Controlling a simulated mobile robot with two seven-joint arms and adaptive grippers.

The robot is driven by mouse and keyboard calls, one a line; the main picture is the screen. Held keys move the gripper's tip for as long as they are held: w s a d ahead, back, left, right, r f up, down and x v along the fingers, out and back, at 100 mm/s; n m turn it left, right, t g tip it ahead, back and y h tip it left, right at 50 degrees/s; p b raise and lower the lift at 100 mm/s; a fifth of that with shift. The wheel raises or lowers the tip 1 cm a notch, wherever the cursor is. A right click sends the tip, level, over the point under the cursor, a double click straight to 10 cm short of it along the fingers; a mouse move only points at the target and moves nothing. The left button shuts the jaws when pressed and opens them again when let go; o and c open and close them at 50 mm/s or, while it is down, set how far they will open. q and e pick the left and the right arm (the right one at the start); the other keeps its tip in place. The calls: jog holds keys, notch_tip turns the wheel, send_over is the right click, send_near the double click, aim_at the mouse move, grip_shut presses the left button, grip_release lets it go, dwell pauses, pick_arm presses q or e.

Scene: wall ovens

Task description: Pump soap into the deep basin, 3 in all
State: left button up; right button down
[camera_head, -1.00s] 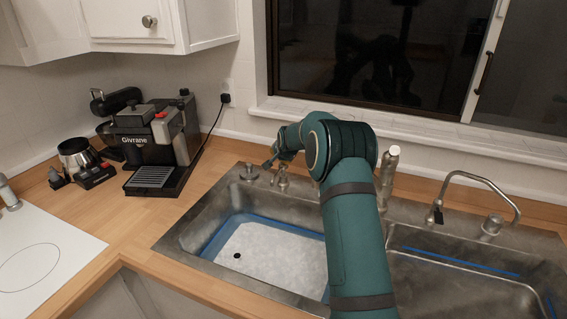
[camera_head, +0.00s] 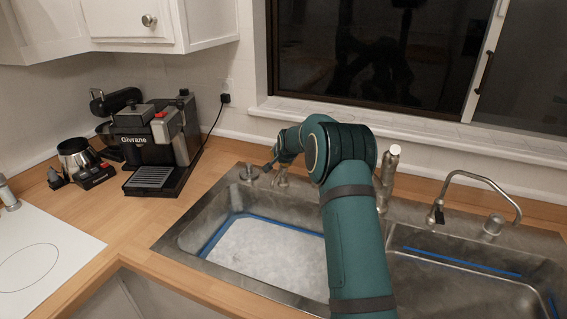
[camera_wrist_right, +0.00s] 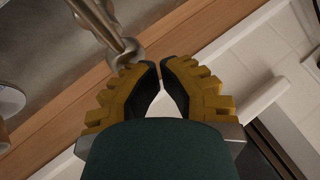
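The deep basin (camera_head: 195,232) is the left sink bowl, with a white foamy surface (camera_head: 262,250) inside a blue band. My right arm reaches over this basin's right side to the back rim. Its gripper (camera_head: 272,165) shows only as a small dark part beside a metal fitting (camera_head: 281,178), possibly the soap pump. In the right wrist view, the gripper (camera_wrist_right: 158,64) has its yellow-and-black fingers together at the tips, with nothing seen between them. A metal piece with a round end (camera_wrist_right: 126,52) is just beyond the left finger; contact is unclear. My left gripper is out of view.
A tall metal faucet (camera_head: 387,180) stands just right of my arm. A curved spout (camera_head: 480,178) and a knob (camera_head: 493,225) stand behind the right basin (camera_head: 450,300). A coffee machine (camera_head: 160,140) is on the left counter. A window ledge (camera_head: 400,130) runs behind.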

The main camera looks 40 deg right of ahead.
dwell(0.4)
jog(key=shift+r+p, duration=0.85)
jog(key=shift+r, duration=0.7)
jog(key=shift+r, duration=0.1)
jog(key=shift+r+p, duration=1.5)
jog(key=shift+r, duration=0.9)
jog(key=shift+r, duration=0.1)
